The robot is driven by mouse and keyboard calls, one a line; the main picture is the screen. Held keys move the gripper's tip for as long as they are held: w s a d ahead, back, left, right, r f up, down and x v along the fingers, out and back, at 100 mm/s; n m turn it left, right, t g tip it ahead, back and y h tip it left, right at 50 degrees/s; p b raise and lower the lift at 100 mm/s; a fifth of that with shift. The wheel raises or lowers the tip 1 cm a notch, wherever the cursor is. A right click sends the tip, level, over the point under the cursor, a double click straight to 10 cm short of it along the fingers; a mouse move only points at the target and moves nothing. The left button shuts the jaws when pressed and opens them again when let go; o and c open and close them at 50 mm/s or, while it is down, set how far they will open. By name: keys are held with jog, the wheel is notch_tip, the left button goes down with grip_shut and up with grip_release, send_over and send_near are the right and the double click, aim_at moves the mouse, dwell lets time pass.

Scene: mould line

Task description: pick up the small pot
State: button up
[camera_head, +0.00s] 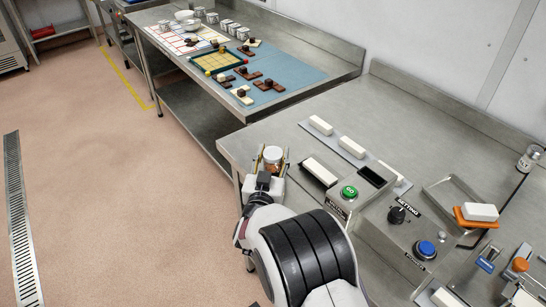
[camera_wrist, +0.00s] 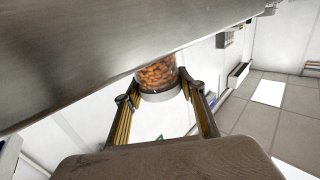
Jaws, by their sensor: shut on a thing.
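The small pot (camera_wrist: 157,76) is a clear jar of orange-brown pieces with a pale band at one end, seen in the wrist view. It sits between the two fingers of my gripper (camera_wrist: 160,92), which is shut on it. In the head view, my gripper (camera_head: 271,160) is at the left corner of the near steel bench, with the pale end of the pot (camera_head: 272,153) showing between the fingers. The fingers hide part of its sides.
The near steel bench (camera_head: 300,132) carries white blocks (camera_head: 352,147), a box with a green button (camera_head: 349,192) and a box with a blue button (camera_head: 426,248). A farther bench holds a blue mat (camera_head: 297,75) with brown pieces. Open floor (camera_head: 110,190) lies left.

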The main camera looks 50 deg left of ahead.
aim_at(273, 153)
jog(key=shift+r, duration=4.55)
